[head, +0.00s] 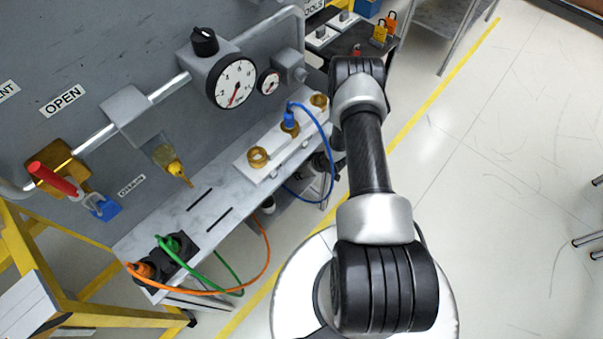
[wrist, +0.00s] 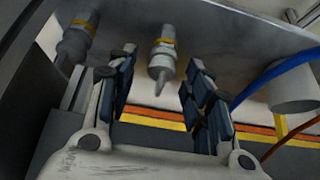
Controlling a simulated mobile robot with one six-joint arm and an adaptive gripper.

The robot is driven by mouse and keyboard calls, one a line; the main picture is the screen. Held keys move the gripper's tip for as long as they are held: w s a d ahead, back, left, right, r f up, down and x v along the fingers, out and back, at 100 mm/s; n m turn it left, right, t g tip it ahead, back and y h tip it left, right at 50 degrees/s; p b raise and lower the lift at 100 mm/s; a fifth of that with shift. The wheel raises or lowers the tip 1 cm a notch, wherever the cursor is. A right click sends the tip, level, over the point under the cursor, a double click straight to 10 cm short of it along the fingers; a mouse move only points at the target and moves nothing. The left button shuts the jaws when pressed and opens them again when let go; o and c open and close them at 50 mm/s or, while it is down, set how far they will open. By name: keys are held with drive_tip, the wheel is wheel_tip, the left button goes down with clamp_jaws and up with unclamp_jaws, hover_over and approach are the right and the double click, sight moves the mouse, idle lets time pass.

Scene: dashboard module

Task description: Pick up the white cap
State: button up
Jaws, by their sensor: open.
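My gripper (wrist: 161,72) is open in the wrist view, its two dark-padded fingers spread apart. A pale grey-white fitting with a yellow band (wrist: 162,58) shows between and beyond the fingertips, its narrow end toward me. I see no contact with it. A plain white cylindrical piece (wrist: 292,90) sits to the right of the right finger. I cannot tell which of these is the white cap. In the head view my gripper is mostly hidden beneath the shelf's right end, behind my arm.
A similar darker fitting (wrist: 78,38) is left of the fingers. A blue cable (head: 328,150) loops off the marble shelf (head: 228,202) near my arm, also showing in the wrist view (wrist: 270,78). An orange cable (head: 266,262) hangs at the shelf's front.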

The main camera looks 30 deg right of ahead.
clamp_jaws()
idle(0.7)
